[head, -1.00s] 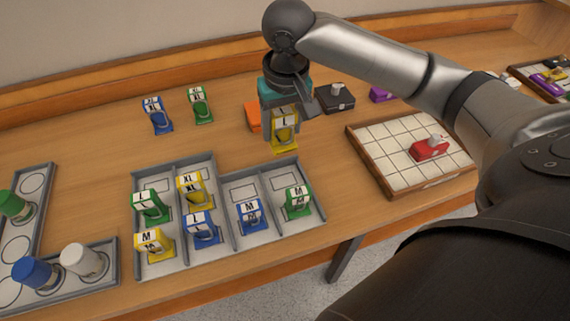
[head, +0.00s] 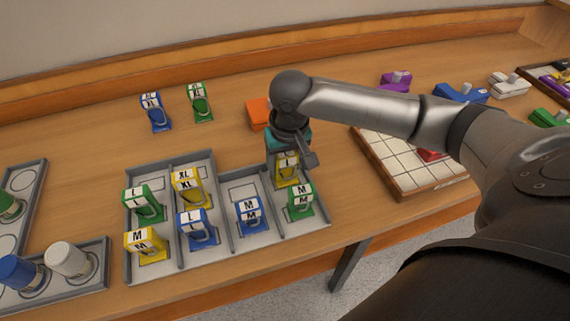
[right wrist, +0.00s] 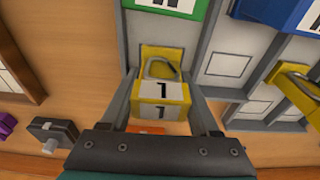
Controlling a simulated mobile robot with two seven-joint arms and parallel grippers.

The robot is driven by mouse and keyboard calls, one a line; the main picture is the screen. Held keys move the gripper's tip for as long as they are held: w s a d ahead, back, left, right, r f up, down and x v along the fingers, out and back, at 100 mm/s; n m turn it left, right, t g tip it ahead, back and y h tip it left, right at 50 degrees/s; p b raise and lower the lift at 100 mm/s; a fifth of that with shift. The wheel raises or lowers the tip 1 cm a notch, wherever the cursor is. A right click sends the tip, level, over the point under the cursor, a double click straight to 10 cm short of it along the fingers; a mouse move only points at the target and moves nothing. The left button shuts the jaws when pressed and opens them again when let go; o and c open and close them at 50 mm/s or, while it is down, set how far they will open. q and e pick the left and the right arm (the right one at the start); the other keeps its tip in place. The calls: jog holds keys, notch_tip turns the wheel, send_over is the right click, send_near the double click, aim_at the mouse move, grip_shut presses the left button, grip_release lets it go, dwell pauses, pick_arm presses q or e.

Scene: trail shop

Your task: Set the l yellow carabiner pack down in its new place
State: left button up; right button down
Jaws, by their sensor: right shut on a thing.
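The L yellow carabiner pack (head: 287,172) is between the fingers of my right gripper (head: 288,166), over the back end of the grey tray's (head: 322,210) rightmost column, behind the green M pack (head: 300,200). In the right wrist view the pack (right wrist: 162,95) shows its L label and carabiner, with a finger of my right gripper (right wrist: 160,90) on each side. I cannot tell whether its base touches the tray floor. The tray also holds the yellow XL (head: 187,187), green L (head: 143,204), blue L (head: 197,230), yellow M (head: 146,245) and blue M (head: 249,215) packs. My left gripper is not in view.
A blue pack (head: 155,112) and a green XL pack (head: 200,103) stand on the table behind the tray. An orange block (head: 258,112) is near my arm. A wood-framed grid board (head: 400,180) lies to the right. Bottle trays (head: 75,285) are at the left.

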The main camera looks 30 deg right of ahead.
aim_at(286, 154)
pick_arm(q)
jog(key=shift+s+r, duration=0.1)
pick_arm(e)
jog(key=c, duration=0.5)
grip_release()
jog(key=shift+f, duration=0.1)
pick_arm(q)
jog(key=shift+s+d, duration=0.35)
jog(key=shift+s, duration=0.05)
pick_arm(e)
jog(key=o, duration=0.4)
